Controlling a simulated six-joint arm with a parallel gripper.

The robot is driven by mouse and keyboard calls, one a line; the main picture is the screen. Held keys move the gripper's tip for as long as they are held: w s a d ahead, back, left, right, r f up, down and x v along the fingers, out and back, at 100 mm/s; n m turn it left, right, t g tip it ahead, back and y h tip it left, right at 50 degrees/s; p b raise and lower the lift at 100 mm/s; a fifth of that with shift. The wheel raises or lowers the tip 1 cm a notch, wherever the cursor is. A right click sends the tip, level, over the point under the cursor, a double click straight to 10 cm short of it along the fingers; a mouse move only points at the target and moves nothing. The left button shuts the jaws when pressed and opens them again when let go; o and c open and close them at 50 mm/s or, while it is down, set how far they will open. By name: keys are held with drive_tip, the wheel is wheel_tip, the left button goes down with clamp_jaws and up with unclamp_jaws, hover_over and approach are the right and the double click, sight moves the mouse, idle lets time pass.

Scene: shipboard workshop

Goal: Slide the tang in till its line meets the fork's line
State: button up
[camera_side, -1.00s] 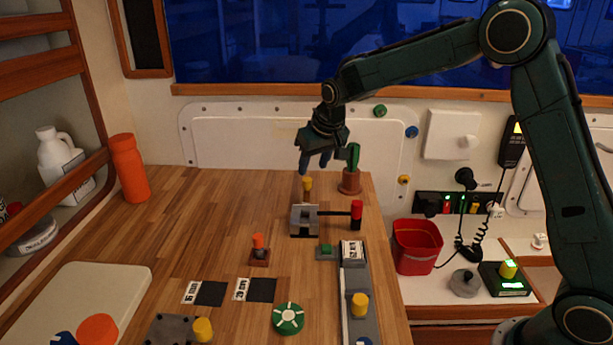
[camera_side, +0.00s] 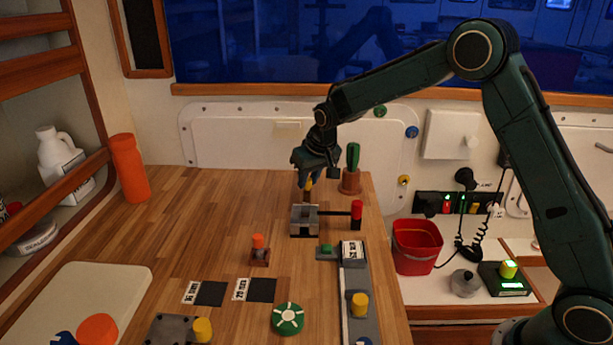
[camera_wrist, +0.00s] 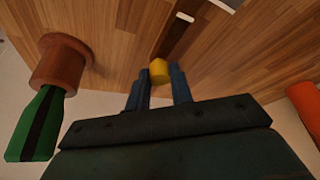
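The tang is a dark flat bar (camera_wrist: 180,36) with a pale line across it and a yellow knob (camera_wrist: 158,71) at its near end. In the side view the knob (camera_side: 308,185) stands behind the grey fork block (camera_side: 304,217), partly hidden by my gripper. The fork's line cannot be made out; a pale edge, seemingly of the fork, shows at the top of the wrist view. My gripper (camera_wrist: 160,89) is open and points down, its fingers apart on either side of the knob, with no clear contact.
A black lever with a red grip (camera_side: 356,212) sticks out right of the fork. An orange knob on a small base (camera_side: 258,246) sits nearer the camera.

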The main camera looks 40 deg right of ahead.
clamp_jaws()
drive_tip(key=shift+s+a, duration=0.7)
drive_tip(key=shift+s, duration=0.05)
drive_tip(key=o, duration=0.6)
unclamp_jaws()
drive_tip(key=shift+o, duration=0.2)
drive_tip(key=shift+r, duration=0.1)
drive_tip(key=v, duration=1.3)
drive_tip(key=shift+s+r, duration=0.15)
drive_tip(key=shift+r, duration=0.15)
